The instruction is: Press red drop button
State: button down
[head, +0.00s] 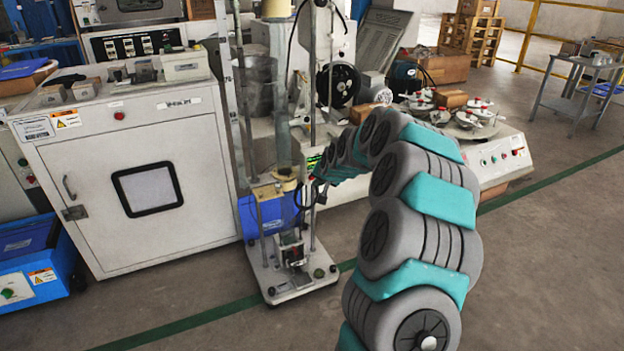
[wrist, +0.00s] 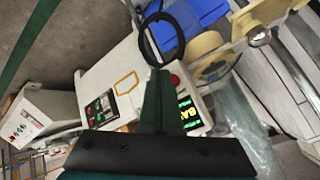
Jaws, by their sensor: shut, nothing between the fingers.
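A red button (wrist: 175,80) shows in the wrist view on a white control box (wrist: 130,70) with a lit green display (wrist: 187,113). It sits just right of my gripper's tips; I cannot tell whether they touch it. My gripper (wrist: 158,74) is shut and empty, its dark green fingers together in front of the box. In the head view my gripper (head: 318,188) is small and dark, beside the tall drop-test stand (head: 290,285). The button cannot be made out in the head view. Part of the control box is hidden behind my fingers.
A black ring (wrist: 162,38) stands just beyond my fingertips, and a clear tube (wrist: 240,110) is at right. Open floor lies in front.

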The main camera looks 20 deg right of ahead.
jog(key=shift+w, duration=0.2)
jog(key=shift+w, duration=0.25)
jog(key=shift+w, duration=0.45)
dwell(0.7)
jog(key=shift+s, duration=0.9)
jog(key=shift+s, duration=0.1)
jog(key=s+b, duration=0.1)
jog(key=s, duration=0.3)
jog(key=shift+s, duration=0.4)
dwell(0.6)
